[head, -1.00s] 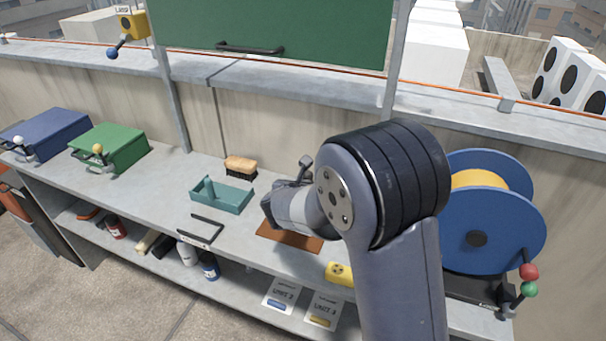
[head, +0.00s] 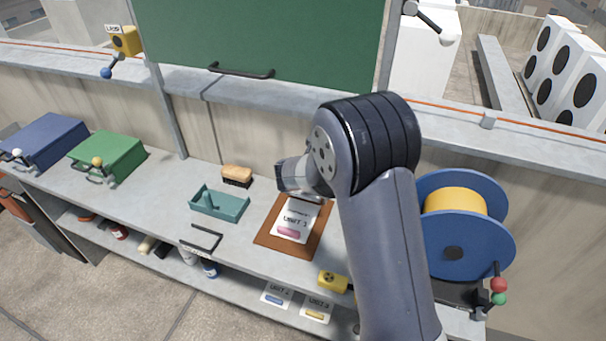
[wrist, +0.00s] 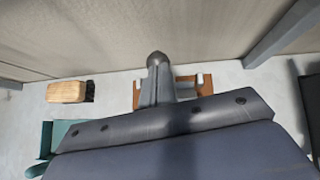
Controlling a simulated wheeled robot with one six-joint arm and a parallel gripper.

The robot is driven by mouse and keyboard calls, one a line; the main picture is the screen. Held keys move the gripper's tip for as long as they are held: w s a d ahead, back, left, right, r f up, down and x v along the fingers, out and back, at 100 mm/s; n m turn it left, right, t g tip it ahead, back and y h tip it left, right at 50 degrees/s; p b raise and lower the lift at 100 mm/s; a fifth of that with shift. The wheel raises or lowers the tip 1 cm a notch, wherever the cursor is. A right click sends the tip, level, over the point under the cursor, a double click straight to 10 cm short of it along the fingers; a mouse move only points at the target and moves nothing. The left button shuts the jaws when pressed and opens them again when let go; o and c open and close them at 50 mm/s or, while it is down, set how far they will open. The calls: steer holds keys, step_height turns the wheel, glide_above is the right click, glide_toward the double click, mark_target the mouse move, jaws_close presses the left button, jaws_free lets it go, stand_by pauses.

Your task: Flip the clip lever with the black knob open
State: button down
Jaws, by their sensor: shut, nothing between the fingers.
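I cannot make out a clip lever with a black knob for certain. A brown clipboard (head: 262,238) lies on the bench with a white sheet marked UNIT 3 (head: 292,222). Its top end is mostly hidden by my arm. In the wrist view part of the brown board (wrist: 208,85) shows behind my gripper (wrist: 157,62), with small pale pieces at its edge. My gripper is shut and empty, its dark rounded tip in front of the board. I cannot tell whether it touches anything. In the head view my arm hides the fingers.
A teal tray (head: 232,214) and a brush (head: 237,174) lie left of the clipboard. A blue reel (head: 480,240) stands right, with red and green knobs (head: 498,290). Green (head: 115,150) and blue (head: 45,140) boxes carry yellow- and white-knobbed levers. A pale-knobbed lever (head: 432,22) is top right.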

steer(key=shift+w+d+r, duration=0.15)
steer(key=shift+w+d, duration=0.1)
steer(key=shift+w, duration=0.5)
steer(key=s+r+p, duration=0.2)
steer(key=s+r, duration=0.6)
steer(key=r, duration=0.2)
steer(key=shift+a+r, duration=0.3)
steer(key=shift+a, duration=0.15)
steer(key=shift+w+f, duration=0.1)
